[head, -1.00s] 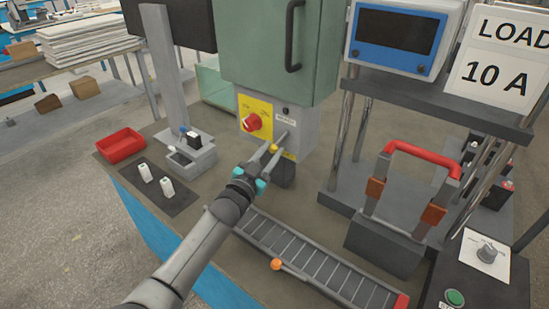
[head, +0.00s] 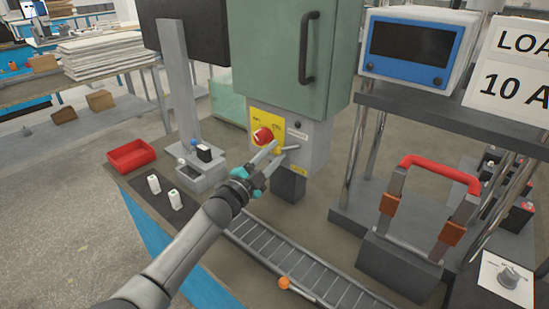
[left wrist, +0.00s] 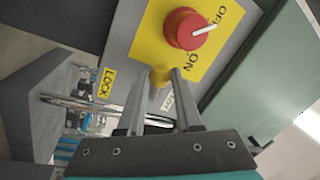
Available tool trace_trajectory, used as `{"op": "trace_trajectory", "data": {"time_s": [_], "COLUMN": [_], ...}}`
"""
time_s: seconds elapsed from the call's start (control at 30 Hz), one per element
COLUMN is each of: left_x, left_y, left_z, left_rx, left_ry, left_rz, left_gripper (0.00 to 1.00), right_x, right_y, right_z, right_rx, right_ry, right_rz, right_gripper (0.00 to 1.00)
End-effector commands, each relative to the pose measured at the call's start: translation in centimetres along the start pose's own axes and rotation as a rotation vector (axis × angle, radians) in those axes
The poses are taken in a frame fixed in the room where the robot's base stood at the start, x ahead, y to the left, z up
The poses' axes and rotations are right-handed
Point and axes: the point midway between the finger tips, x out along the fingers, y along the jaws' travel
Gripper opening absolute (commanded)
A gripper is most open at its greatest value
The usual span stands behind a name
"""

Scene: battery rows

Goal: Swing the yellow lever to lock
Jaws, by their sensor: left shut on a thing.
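The yellow lever (head: 290,149) is a thin grey rod with a yellow knob, on the grey box under the green cabinet. In the head view its rod runs roughly level, with the knob at its left end. My left gripper (head: 273,152) is shut on the knob. In the left wrist view the yellow knob (left wrist: 160,75) sits between the fingertips of the left gripper (left wrist: 158,88). A yellow LOCK label (left wrist: 107,82) is on the box, apart from the knob; it is the small yellow label (head: 299,170) below the lever. My right gripper is out of view.
A red rotary switch (head: 263,136) on a yellow plate is close to the fingers. The green cabinet (head: 280,60) hangs above. A ribbed grey track (head: 300,268) and a red-handled block (head: 400,268) lie to the right. A red tray (head: 131,155) stands at left.

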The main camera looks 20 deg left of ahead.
Motion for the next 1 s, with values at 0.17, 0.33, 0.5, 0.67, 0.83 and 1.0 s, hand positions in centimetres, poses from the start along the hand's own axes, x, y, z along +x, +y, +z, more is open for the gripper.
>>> {"op": "trace_trajectory", "data": {"time_s": [0.17,0.33,0.5,0.67,0.83,1.0], "left_x": [0.01,0.02,0.03,0.04,0.04,0.04], "left_y": [-0.12,-0.17,-0.19,-0.21,-0.19,-0.17], "left_z": [0.01,-0.01,-0.02,-0.03,-0.03,-0.03], "left_rx": [0.025,0.029,0.029,0.028,0.027,0.026], "left_ry": [0.005,0.006,0.006,0.006,0.006,0.005], "left_rz": [0.002,0.001,0.001,0.000,0.000,0.001], "left_gripper": [0.00,0.00,0.00,0.46,0.64,0.64], "right_x": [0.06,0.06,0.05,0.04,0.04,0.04], "right_y": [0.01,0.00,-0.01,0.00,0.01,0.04], "right_z": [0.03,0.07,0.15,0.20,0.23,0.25], "right_rx": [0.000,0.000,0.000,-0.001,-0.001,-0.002], "right_ry": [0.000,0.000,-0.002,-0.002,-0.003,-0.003], "right_rz": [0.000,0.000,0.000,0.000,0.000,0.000], "right_gripper": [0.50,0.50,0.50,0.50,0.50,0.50]}}
